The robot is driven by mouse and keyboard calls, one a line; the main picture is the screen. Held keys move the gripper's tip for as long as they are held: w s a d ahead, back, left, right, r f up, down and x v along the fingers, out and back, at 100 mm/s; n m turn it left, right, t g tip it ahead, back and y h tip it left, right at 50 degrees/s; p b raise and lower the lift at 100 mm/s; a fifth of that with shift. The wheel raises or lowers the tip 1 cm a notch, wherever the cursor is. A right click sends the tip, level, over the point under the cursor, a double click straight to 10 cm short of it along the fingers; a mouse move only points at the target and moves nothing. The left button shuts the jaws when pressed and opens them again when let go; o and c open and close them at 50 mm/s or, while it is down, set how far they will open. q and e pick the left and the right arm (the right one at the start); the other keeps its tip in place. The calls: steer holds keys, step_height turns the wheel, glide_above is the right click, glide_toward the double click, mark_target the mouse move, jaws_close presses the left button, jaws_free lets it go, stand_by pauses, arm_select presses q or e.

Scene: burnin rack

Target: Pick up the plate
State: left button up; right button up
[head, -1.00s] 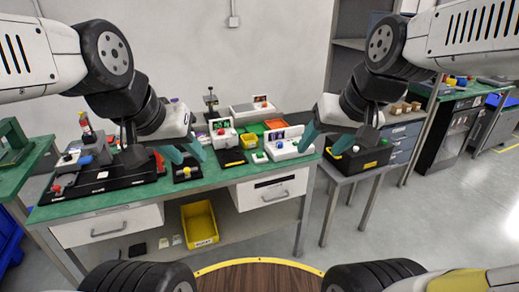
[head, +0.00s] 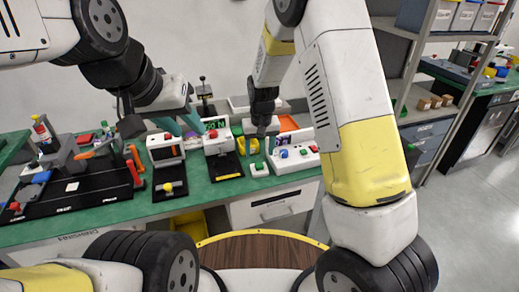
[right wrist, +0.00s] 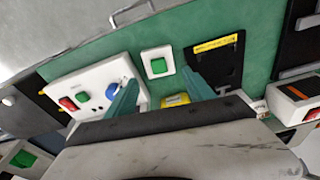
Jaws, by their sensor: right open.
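I cannot tell for certain which object is the plate. A flat black plate (head: 226,168) with a yellow label lies on the green bench; it also shows in the right wrist view (right wrist: 226,72). Beside it lies a small white square piece with a green button (head: 258,169), also in the right wrist view (right wrist: 157,62). My right gripper (right wrist: 158,97) is open, its teal fingers apart near the white piece, with a yellow object (right wrist: 174,100) showing between them. In the head view the right gripper (head: 260,142) is over the bench. My left gripper (head: 185,124) is open above the bench, apparently empty.
A white console (head: 293,157) with coloured buttons stands right of the white piece. A white unit with a red button (head: 217,141) stands behind the black plate. A white-fronted device (head: 165,149) and a black fixture tray (head: 75,195) are further left. A shelf rack stands at the right.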

mark_target(259, 165)
steer(key=shift+w+f, duration=0.2)
steer(key=shift+f, duration=0.3)
steer(key=f, duration=0.7)
steer(key=shift+w+f, duration=0.1)
steer(key=shift+w, duration=0.25)
steer(key=c, duration=1)
